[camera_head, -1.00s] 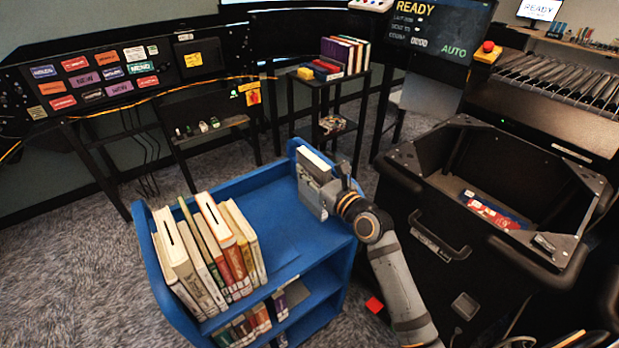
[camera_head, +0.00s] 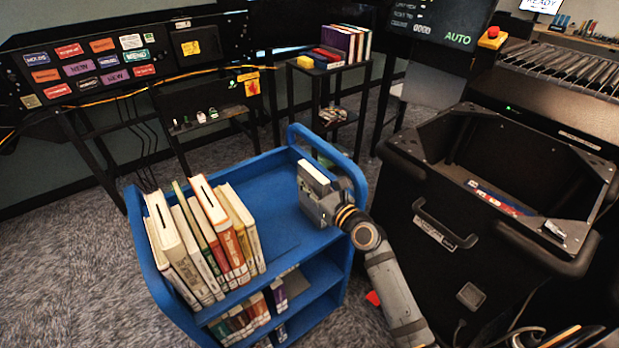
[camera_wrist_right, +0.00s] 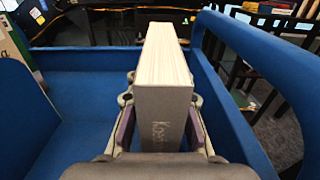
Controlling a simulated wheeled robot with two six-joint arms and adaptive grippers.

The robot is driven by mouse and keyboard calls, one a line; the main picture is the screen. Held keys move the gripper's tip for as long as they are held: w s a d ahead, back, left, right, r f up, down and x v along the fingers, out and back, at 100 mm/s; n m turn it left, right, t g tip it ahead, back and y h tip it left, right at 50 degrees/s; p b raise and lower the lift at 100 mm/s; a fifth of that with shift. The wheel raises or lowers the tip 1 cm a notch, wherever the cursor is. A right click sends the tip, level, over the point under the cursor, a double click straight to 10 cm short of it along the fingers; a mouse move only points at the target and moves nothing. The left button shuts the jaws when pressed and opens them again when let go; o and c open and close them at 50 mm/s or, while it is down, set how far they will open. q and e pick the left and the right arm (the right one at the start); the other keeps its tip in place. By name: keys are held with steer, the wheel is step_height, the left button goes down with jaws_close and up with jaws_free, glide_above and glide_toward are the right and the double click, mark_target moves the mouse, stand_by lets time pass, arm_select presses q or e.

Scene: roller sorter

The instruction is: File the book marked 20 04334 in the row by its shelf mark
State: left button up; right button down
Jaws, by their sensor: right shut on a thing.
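My right gripper (camera_head: 328,205) is shut on a grey book (camera_head: 313,178) and holds it upright above the right part of the blue cart's top shelf. In the right wrist view the book (camera_wrist_right: 164,85) stands between the two fingers, its pale page edges up. Part of a word shows on its grey face; no shelf mark is readable. The row of books (camera_head: 207,232) stands upright on the left part of the cart's top shelf (camera_head: 262,192), apart from the gripper. My left gripper is not in view.
The cart's raised blue end (camera_head: 327,140) is close beside the held book. Bare shelf lies between the row and the book. More books (camera_head: 240,320) stand on the lower shelf. A large black bin (camera_head: 440,215) stands to the right. A small black rack (camera_head: 325,85) stands behind.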

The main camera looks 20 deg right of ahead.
steer(key=shift+f, duration=0.15)
steer(key=c, duration=1.2)
jaws_free()
steer(key=v, duration=1)
steer(key=shift+s, duration=0.25)
